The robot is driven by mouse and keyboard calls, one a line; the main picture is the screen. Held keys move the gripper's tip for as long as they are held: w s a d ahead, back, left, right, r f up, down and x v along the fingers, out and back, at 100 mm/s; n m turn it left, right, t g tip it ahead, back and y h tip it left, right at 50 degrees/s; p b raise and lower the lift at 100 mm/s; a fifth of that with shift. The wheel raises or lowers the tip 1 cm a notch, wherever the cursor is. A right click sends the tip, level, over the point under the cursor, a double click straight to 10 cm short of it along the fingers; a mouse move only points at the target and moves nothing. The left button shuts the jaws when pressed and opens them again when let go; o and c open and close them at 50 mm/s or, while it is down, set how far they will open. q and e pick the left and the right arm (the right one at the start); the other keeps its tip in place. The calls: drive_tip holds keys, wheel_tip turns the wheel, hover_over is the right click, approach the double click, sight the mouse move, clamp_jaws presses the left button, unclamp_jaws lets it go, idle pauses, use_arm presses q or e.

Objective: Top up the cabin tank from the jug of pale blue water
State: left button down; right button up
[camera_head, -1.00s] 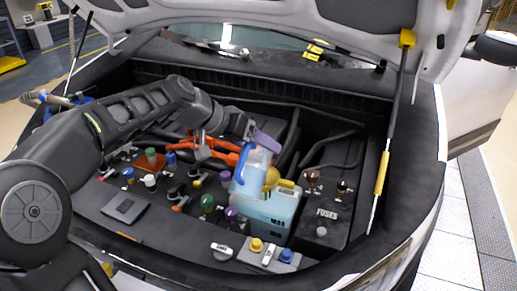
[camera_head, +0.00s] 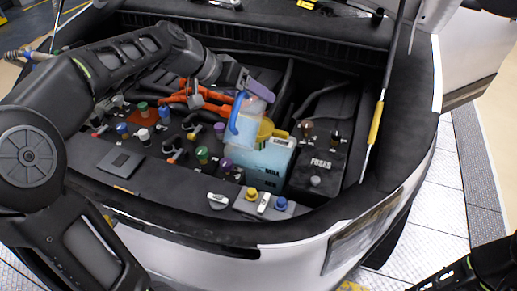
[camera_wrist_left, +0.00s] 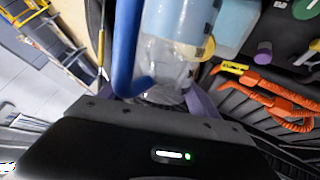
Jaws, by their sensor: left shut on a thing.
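The clear jug (camera_head: 246,121) with a blue handle (camera_head: 236,112) hangs from my left gripper (camera_head: 256,88), whose purple-grey fingers are shut on it at its top. The jug is slightly tilted, above and partly in front of the cabin tank (camera_head: 262,161), a pale blue translucent box. A yellow part (camera_head: 265,130) on the tank is partly hidden by the jug. In the left wrist view, pale blue water shows in the jug (camera_wrist_left: 180,20), with the tank (camera_wrist_left: 236,22) beside it. I cannot tell whether water is flowing. My right gripper is not in view.
A black fuse box (camera_head: 318,172) stands right of the tank. Several coloured caps, including a green one (camera_head: 202,154), crowd the bay on the left. Orange cables (camera_head: 172,104) run behind. The front edge of the bay (camera_head: 230,230) lies nearer me. Part of my right arm shows at bottom right.

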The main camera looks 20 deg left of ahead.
use_arm(q)
drive_tip(key=shift+w+f+g+p, duration=0.15)
drive_tip(key=shift+g+p, duration=0.25)
drive_tip(key=shift+p, duration=0.35)
idle(0.8)
drive_tip(key=shift+w+f+g+p, duration=0.15)
drive_tip(key=shift+f+g+p, duration=0.3)
drive_tip(key=shift+p, duration=0.25)
idle(0.9)
drive_tip(key=shift+a+r+n, duration=0.1)
drive_tip(key=shift+n, duration=0.2)
